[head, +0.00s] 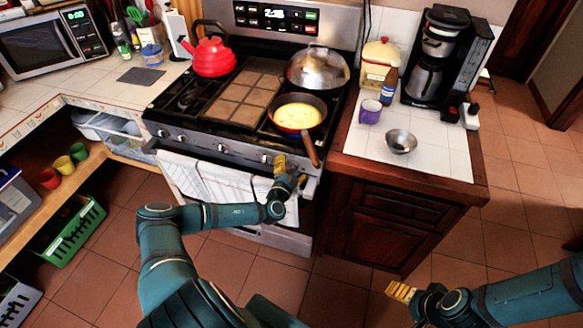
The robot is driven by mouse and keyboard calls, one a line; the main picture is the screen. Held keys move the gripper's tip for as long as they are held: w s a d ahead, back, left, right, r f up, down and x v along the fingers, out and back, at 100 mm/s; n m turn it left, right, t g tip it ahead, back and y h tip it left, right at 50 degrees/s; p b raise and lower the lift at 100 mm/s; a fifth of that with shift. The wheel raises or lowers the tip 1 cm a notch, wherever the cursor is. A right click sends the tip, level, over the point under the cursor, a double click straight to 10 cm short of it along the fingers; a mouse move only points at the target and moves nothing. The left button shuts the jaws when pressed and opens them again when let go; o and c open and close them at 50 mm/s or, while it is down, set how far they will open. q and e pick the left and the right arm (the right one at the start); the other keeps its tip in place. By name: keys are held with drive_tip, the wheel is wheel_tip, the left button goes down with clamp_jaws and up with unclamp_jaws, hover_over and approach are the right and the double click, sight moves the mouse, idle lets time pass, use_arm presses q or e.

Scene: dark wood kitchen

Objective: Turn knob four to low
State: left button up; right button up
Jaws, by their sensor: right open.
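The stove (210,149) stands in the middle of the head view, with several round metal knobs along its front panel. A knob (265,158) shows just left of my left gripper, probably the fourth from the left; the numbering is not marked. Its setting is too small to read. My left gripper (280,163), with yellow fingers, is at the right part of the knob panel. I cannot tell if it touches a knob, or if its fingers are open or shut. My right gripper (399,291) is open and empty, over the floor at the lower right.
A pan (289,131) of yellow food has its handle (311,151) sticking out over the front edge, close to my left gripper. White towels (205,178) hang on the oven door. A red kettle (213,57) and a domed lid (318,67) are on the stove.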

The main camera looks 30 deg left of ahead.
sight(291, 166)
use_arm(q)
wheel_tip(291, 166, up, 10)
drive_tip(key=shift+r, duration=0.1)
idle(0.5)
drive_tip(key=shift+s, duration=0.1)
idle(0.4)
